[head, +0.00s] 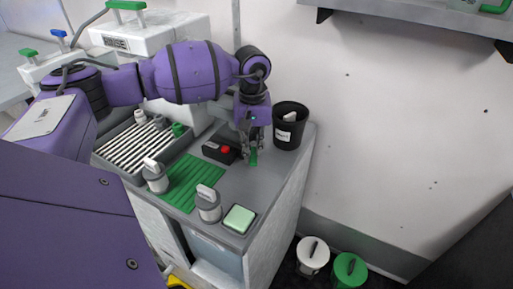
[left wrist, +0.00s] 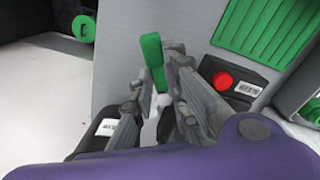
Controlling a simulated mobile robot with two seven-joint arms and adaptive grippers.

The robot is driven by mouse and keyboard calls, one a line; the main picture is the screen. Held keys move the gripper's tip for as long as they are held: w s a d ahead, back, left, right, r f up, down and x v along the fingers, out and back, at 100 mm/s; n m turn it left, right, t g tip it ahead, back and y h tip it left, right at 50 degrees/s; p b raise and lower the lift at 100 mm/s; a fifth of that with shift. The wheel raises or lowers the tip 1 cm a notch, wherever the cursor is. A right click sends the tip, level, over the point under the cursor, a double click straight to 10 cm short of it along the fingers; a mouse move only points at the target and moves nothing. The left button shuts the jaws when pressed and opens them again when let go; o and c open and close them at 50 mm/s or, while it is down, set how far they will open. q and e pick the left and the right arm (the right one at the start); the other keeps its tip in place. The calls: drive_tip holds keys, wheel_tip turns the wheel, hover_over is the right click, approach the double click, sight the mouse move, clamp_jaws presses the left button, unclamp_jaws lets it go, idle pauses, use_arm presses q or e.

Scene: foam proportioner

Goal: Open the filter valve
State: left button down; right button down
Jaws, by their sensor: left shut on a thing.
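A green lever (head: 253,158), apparently the filter valve's handle, stands at the back right of the grey counter, between a black box and a black bin. In the left wrist view the lever (left wrist: 152,50) stands up from between my fingers. My left gripper (head: 250,150) reaches down over it from above. Its fingers (left wrist: 156,80) are shut on the lever's lower part. The fingers and wrist hide the lever's base and any pipe below it. My right gripper is not in view.
A black box with a red button (head: 225,150) sits close left of the gripper, and a black bin (head: 291,130) close right. Two white-topped canisters (head: 208,206) flank a green ribbed mat (head: 190,185). A pale green pad (head: 239,218) lies at the front. A white wall stands behind.

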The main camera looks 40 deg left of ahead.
sight(254, 152)
use_arm(q)
drive_tip(key=shift+w+d+r, duration=0.1)
drive_tip(key=shift+w+r, duration=0.1)
drive_tip(key=shift+r, duration=0.05)
drive_tip(key=c, duration=1.7)
unclamp_jaws()
drive_tip(key=shift+d, duration=0.1)
drive_tip(key=shift+c, duration=0.2)
drive_tip(key=shift+o, duration=0.5)
drive_tip(key=shift+f, duration=0.1)
drive_tip(key=shift+s, duration=0.1)
wheel_tip(254, 152, up, 12)
